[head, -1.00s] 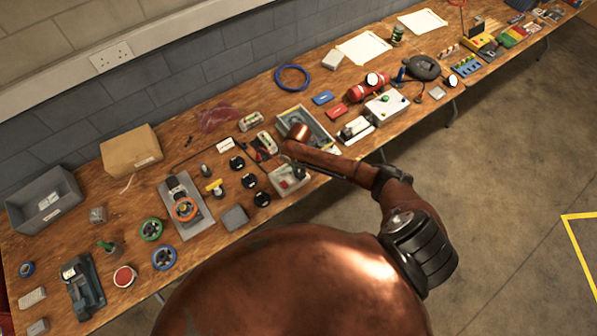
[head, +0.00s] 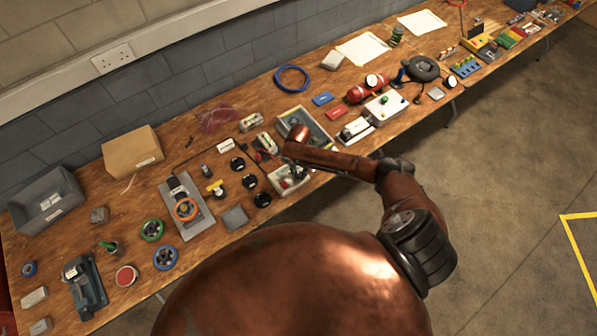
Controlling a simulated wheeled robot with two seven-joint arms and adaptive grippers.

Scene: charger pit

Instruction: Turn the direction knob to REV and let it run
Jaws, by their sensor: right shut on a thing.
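A pale control box (head: 279,186) sits near the front edge of the long wooden table, with a red part on its top. My right arm reaches in from the right. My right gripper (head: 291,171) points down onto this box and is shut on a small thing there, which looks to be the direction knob. The knob is hidden by the gripper, and its pointer and the REV label cannot be read. Whether anything is running cannot be told. My left gripper is not in view.
A grey tray (head: 324,147) lies just behind the right wrist. Several black knobs (head: 249,181) and a grey plate with an orange ring (head: 196,223) lie left of the box. A red cylinder (head: 366,92) and white box (head: 387,106) stand farther right. The floor is clear.

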